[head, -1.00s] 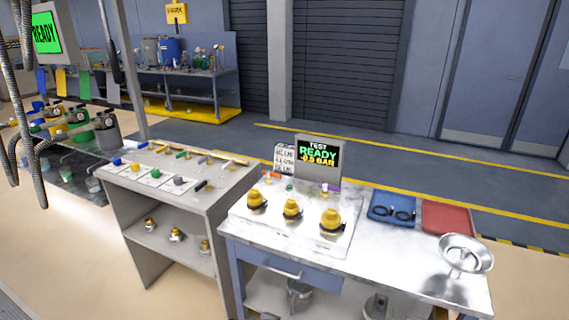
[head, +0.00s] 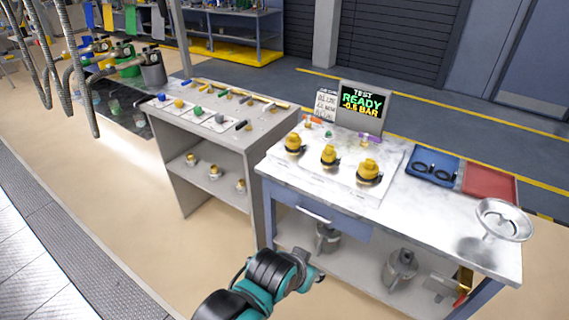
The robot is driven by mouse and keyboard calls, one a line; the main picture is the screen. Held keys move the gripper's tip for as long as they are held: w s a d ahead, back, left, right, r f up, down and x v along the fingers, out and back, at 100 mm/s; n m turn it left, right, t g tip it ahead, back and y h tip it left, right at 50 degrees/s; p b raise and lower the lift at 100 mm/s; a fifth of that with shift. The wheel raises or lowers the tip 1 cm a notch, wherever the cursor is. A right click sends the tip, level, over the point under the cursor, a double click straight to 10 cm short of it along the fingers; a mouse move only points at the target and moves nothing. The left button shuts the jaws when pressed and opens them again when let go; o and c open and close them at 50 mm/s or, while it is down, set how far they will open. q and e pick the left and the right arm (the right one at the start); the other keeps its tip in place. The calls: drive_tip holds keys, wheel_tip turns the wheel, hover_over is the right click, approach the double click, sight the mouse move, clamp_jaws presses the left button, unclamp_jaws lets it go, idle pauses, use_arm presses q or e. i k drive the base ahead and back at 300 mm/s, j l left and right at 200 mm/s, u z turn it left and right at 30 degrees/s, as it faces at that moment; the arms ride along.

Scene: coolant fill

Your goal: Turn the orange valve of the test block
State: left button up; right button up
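The white test block (head: 336,165) lies on the bench top and carries three yellow, black-collared fittings in a row. The orange valve (head: 314,119) is a small orange handle at the block's back left, behind the left yellow fitting (head: 293,143). A green knob (head: 328,133) and a purple handle (head: 371,138) sit further right along the back. A teal and black arm of mine enters at the bottom, coming from the left. Its end, my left gripper (head: 314,276), is in front of the bench, well below and apart from the valve; its fingers are not clear. My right gripper is out of view.
A screen (head: 363,101) behind the block reads TEST READY with a negative bar value. Blue (head: 433,167) and red (head: 490,184) trays and a metal dish (head: 504,219) are on the right. A grey shelf unit (head: 247,122) with coloured parts adjoins on the left.

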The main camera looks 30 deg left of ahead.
sight(308, 119)
drive_tip(key=i+j, duration=0.1)
drive_tip(key=j, duration=0.3)
drive_tip(key=i+j, duration=0.1)
drive_tip(key=j, duration=0.35)
drive_tip(key=i+j, duration=0.15)
drive_tip(key=j, duration=0.25)
drive_tip(key=i+j, duration=0.1)
drive_tip(key=j, duration=0.3)
drive_tip(key=i+j, duration=0.1)
drive_tip(key=j, duration=0.3)
